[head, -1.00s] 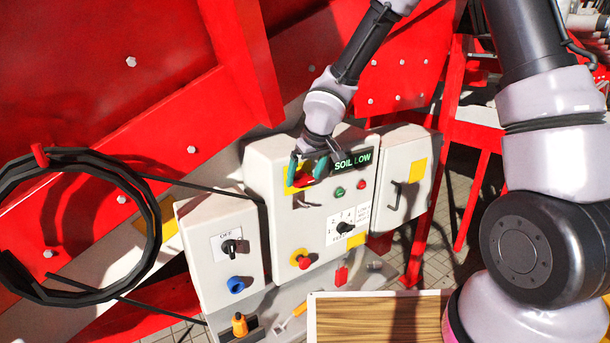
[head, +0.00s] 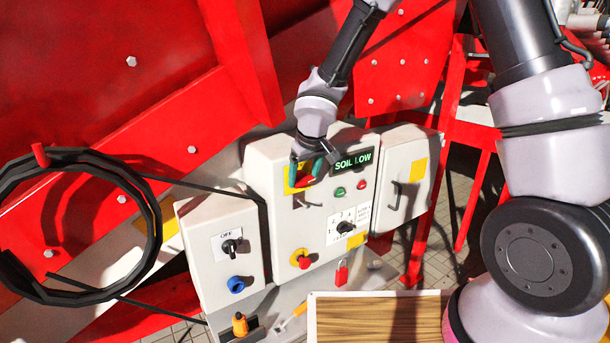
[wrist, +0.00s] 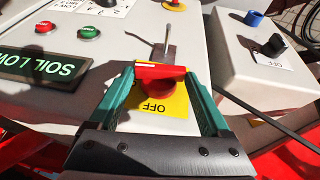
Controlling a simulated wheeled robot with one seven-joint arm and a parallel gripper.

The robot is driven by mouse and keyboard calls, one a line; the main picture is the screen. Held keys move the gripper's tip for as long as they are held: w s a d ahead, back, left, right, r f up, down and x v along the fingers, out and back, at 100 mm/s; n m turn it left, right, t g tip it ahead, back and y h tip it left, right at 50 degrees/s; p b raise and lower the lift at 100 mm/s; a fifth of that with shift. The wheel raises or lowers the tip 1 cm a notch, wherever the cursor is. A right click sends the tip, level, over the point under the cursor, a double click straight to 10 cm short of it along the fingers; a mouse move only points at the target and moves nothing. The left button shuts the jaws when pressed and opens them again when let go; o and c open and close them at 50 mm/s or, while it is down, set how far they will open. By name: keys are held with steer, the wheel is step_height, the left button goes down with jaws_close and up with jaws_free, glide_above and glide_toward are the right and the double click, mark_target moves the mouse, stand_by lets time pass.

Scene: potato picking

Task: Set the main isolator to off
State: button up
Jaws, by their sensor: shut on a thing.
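The main isolator has a red handle (wrist: 160,72) on a round red boss, over a yellow plate (wrist: 176,104) marked OFF. In the head view the yellow plate (head: 289,178) is at the upper left of the middle grey cabinet, partly covered by my gripper. My gripper (head: 305,170), with teal fingers, is shut on the red handle. In the wrist view my gripper (wrist: 160,80) has one finger at each end of the handle, which lies crosswise between them. A grey metal bracket (wrist: 165,48) sticks out just beyond the handle.
The middle cabinet also carries a SOIL LOW display (head: 352,161), green and red buttons, a selector dial (head: 345,227) and a red stop button (head: 304,262) on yellow. A left box (head: 218,265) has a black OFF switch (head: 231,246). A red padlock (head: 341,272) is below.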

mark_target(297, 184)
steer(key=t+h, duration=0.1)
steer(key=h, duration=0.1)
steer(key=a+n+t+h, duration=0.1)
steer(key=shift+s+f+t+h, duration=0.25)
steer(key=shift+s+t+h, duration=0.05)
steer(key=shift+s, duration=0.1)
steer(key=h, duration=0.1)
steer(key=t, duration=0.1)
steer(key=n+t+h, duration=0.1)
steer(key=shift+s+a+f+h, duration=0.15)
steer(key=shift+a+f+h, duration=0.15)
steer(key=t+h, duration=0.1)
steer(key=t, duration=0.1)
steer(key=f+n+t+h, duration=0.1)
steer(key=t+h, duration=0.1)
steer(key=shift+s+a+h, duration=0.15)
steer(key=shift+a+h, duration=0.05)
steer(key=shift+h, duration=0.1)
steer(key=shift+f+n+t+h, duration=0.35)
steer(key=shift+n+t+h, duration=0.25)
steer(key=shift+t+h, duration=0.3)
steer(key=o, duration=1.2)
steer(key=v, duration=1)
steer(key=shift+s+a+f, duration=0.1)
steer(key=shift+s, duration=0.3)
